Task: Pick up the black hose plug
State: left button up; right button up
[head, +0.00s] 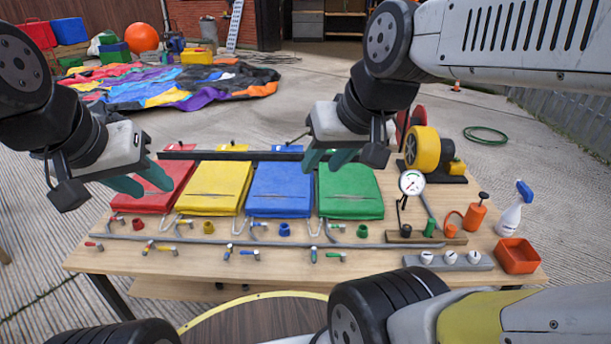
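I cannot pick out the black hose plug with certainty. A small black piece (405,230) stands on the wooden block under the pressure gauge at the table's right, and may be it. My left gripper (155,190) is open and empty, its teal fingers apart above the red bag (150,201). My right gripper (321,169) is open and empty, its teal fingers apart over the back edges of the blue bag (280,190) and green bag (348,192), well left of the black piece.
The wooden table (200,262) holds a yellow bag (214,188), coloured caps, hose taps and a grey pipe. At right are a gauge (412,183), yellow blower (424,149), orange pump (474,217), spray bottle (513,212) and orange tray (517,256). The front strip is mostly bare.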

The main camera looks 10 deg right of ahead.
aim_at(406, 229)
jog(key=z, duration=1.5)
jog(key=u, duration=2.4)
jog(key=z, duration=2.4)
